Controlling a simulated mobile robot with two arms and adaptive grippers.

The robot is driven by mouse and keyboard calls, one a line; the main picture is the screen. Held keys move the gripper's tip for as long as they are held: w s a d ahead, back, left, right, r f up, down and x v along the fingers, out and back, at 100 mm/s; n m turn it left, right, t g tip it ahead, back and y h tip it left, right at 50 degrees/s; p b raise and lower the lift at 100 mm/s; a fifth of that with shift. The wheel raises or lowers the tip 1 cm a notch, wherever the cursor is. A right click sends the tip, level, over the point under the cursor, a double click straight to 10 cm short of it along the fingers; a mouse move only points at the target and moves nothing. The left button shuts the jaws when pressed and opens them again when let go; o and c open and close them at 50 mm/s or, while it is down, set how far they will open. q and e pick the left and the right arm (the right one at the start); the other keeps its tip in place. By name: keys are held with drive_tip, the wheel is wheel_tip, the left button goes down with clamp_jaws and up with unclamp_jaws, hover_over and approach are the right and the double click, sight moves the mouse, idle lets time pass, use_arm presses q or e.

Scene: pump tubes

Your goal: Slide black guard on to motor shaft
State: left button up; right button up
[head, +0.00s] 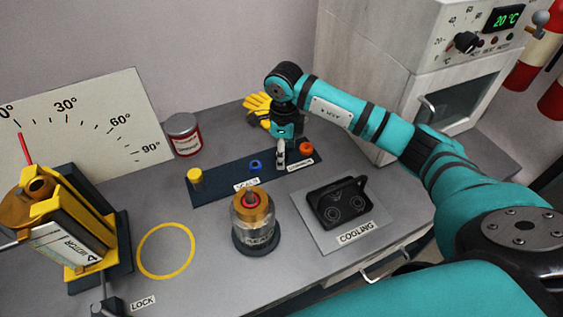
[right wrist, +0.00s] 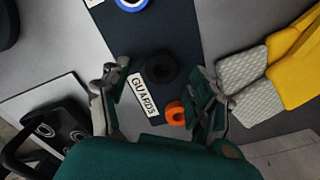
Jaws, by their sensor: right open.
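The black guard (right wrist: 162,69) is a small dark ring on the dark guards strip (right wrist: 160,25) in the right wrist view. My right gripper (right wrist: 162,85) is open above it, with the ring between and beyond the two fingers, not held. In the head view the right gripper (head: 281,156) points down over the strip (head: 221,184) and hides the black guard. The motor (head: 70,236) sits tilted in a yellow and dark stand at the left. A copper-coloured round end (head: 38,188) tops it; I cannot make out the shaft clearly. My left gripper is not in view.
An orange guard (head: 305,148), a blue guard (head: 255,165) and a yellow guard (head: 195,177) share the strip. The yellow circle (head: 166,250) is empty.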

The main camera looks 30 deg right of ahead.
drive_tip(key=shift+f, duration=0.5)
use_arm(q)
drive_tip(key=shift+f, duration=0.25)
use_arm(e)
drive_tip(key=shift+r, duration=0.15)
drive_tip(key=c, duration=0.9)
drive_tip(key=shift+r, duration=0.1)
